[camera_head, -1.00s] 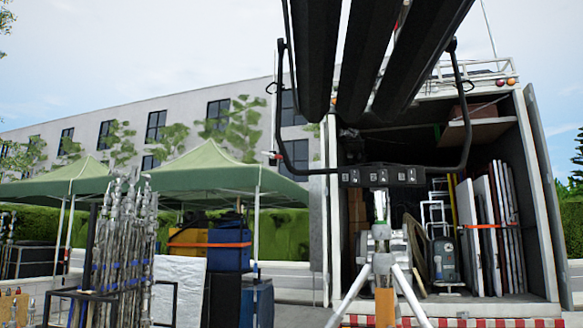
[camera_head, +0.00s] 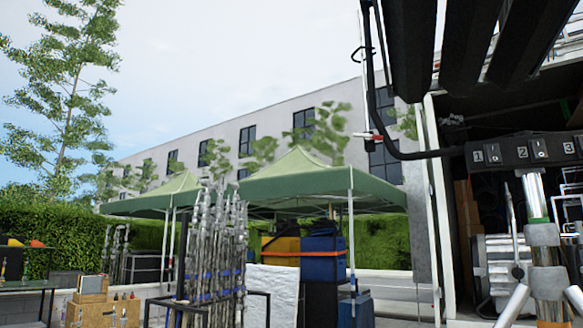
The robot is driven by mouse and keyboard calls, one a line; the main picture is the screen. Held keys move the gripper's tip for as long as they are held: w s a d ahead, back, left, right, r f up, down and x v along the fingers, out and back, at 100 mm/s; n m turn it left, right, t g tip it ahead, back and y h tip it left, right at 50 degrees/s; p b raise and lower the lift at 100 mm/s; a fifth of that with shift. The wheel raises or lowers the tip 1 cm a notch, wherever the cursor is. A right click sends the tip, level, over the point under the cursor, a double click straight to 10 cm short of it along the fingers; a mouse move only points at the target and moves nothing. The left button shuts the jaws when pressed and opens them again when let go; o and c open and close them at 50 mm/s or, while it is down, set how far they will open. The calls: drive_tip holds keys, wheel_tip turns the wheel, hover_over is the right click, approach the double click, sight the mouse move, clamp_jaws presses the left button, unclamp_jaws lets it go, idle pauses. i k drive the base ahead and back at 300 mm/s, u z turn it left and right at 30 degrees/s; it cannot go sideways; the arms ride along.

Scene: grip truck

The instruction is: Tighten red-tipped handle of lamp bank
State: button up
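The lamp bank (camera_head: 525,25) is a set of long black housings at the top right, cut off by the frame edge. Its black U-shaped yoke (camera_head: 379,105) runs down its left side to a black switch panel (camera_head: 525,150) with numbers 1, 2 and 3. A small red-tipped handle (camera_head: 368,135) sticks out at the yoke's left side, near its lower bend. It is too small to tell how tight it is. The bank stands on a silver stand (camera_head: 545,250). My gripper is not in view.
A truck box with an open back (camera_head: 440,200) is behind the stand. Green canopies (camera_head: 290,180), a rack of silver stands (camera_head: 212,250) and blue cases (camera_head: 323,255) stand at mid left. A low crate (camera_head: 103,312) is at lower left.

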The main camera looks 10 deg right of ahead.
sight(369, 137)
drive_tip(key=u, duration=0.05)
drive_tip(key=i, duration=1.3)
drive_tip(key=z, duration=0.4)
